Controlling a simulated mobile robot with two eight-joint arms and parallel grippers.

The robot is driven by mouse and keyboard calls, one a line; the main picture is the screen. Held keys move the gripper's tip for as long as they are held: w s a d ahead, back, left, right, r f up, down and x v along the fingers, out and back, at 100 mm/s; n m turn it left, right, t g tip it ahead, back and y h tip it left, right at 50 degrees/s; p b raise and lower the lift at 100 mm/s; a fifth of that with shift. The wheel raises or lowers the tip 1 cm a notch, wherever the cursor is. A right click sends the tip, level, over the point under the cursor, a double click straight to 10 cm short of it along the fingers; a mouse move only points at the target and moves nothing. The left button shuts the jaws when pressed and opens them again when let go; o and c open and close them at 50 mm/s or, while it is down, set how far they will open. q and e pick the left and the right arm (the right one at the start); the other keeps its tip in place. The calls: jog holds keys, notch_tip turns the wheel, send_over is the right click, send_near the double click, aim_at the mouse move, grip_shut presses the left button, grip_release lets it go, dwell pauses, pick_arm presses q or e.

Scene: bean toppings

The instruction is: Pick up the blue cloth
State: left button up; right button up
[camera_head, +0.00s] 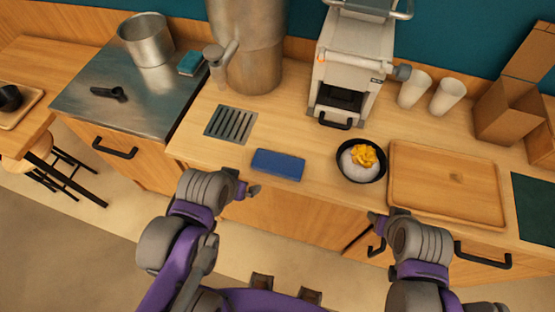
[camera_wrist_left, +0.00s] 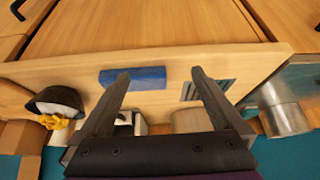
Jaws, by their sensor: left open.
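The blue cloth (camera_head: 278,165) is a flat, folded rectangle near the front edge of the wooden counter, in front of the drain grate. My left gripper (camera_head: 248,190) is in front of the counter edge, left of and nearer than the cloth, and apart from it. In the left wrist view the cloth (camera_wrist_left: 140,76) lies beyond the open, empty fingers of the left gripper (camera_wrist_left: 160,78), mostly toward the left finger, whose tip overlaps it in the picture. My right gripper (camera_head: 375,222) is by the counter front below the tray; its fingers are not clear.
A black bowl (camera_head: 345,173) with white and yellow food stands right of the cloth, beside a wooden tray (camera_head: 440,205). The drain grate (camera_head: 231,124) and metal dispenser (camera_head: 257,70) are behind. A teal block (camera_head: 191,63) lies on the steel top. Bare counter surrounds the cloth.

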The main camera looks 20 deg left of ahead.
dwell(0.5)
pick_arm(q)
jog(key=m+g+b, duration=0.6)
jog(key=m, duration=1.2)
send_near(278, 162)
jog(key=f, duration=0.3)
jog(key=shift+s+d, duration=0.15)
jog(key=shift+d, duration=0.15)
jog(key=shift+a+f+b, duration=0.15)
jog(key=shift+f+b, duration=0.05)
jog(key=shift+f, duration=1.2)
jog(key=shift+a+f+b, duration=0.1)
jog(key=shift+f+b, duration=0.05)
jog(key=shift+f, duration=1.25)
pick_arm(e)
notch_tip(278, 162, down, 8)
jog(key=s, duration=0.2)
jog(key=shift+s+f, duration=0.2)
jog(key=shift+s, duration=0.05)
pick_arm(q)
jog(key=shift+c, duration=0.2)
